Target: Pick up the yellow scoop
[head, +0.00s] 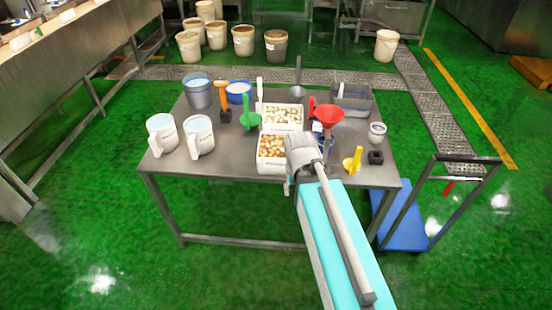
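The yellow scoop (352,162) is near the front right of the metal table (230,170), with its handle standing up. It is beside a small black block (376,158). My arm reaches in from the bottom of the head view, and my gripper (301,160) is at the table's front edge. It is left of the yellow scoop and apart from it, in front of the white boxes. My wrist hides most of the fingers, so I cannot tell whether they are open or shut. I see nothing held.
White jugs (203,136) stand at left. A white cup (377,133) is behind the black block. A blue cart (400,225) stands right of the table.

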